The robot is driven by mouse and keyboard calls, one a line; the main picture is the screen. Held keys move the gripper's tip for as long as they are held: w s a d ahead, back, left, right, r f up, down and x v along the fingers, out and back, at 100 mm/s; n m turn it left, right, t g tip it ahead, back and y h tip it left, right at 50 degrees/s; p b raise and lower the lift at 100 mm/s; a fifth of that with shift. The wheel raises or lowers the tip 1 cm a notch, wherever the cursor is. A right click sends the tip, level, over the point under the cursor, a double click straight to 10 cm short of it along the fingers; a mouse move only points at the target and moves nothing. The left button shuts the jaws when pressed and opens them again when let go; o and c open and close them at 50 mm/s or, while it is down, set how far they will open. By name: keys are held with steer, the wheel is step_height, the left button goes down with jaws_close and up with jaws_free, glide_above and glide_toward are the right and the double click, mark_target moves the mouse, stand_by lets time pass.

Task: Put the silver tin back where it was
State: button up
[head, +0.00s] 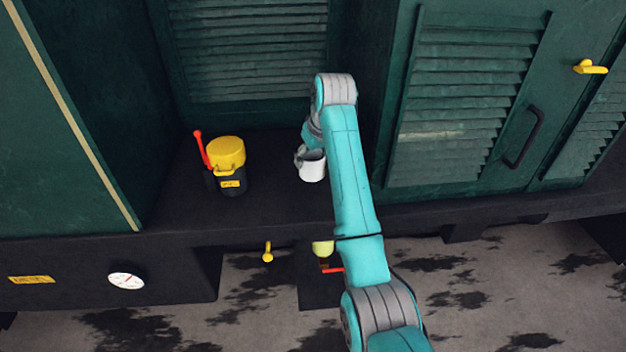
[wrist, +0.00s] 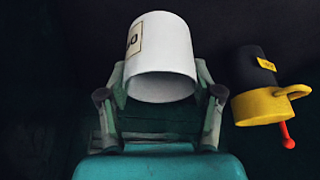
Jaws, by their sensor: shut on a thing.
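The silver tin (head: 313,168) looks pale, nearly white. It is in the recess, right of the yellow-lidded can, at or just above the dark ledge (head: 268,190); I cannot tell whether it touches. In the wrist view the tin (wrist: 162,60) fills the space between the fingers, with part of a cream label at its left edge. My gripper (wrist: 160,100) is shut on the tin, one finger on each side. In the head view my arm hides most of the gripper.
A black can with a yellow lid (head: 225,153) and a red lever (head: 201,149) stands left on the ledge. Green louvred panels close the back and right. A yellow knob (head: 267,253) hangs below the ledge's front edge. Bare ledge lies between can and tin.

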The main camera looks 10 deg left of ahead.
steer(key=shift+f, duration=3.6)
steer(key=shift+f, duration=0.15)
steer(key=o, duration=1.3)
steer(key=v, duration=1.2)
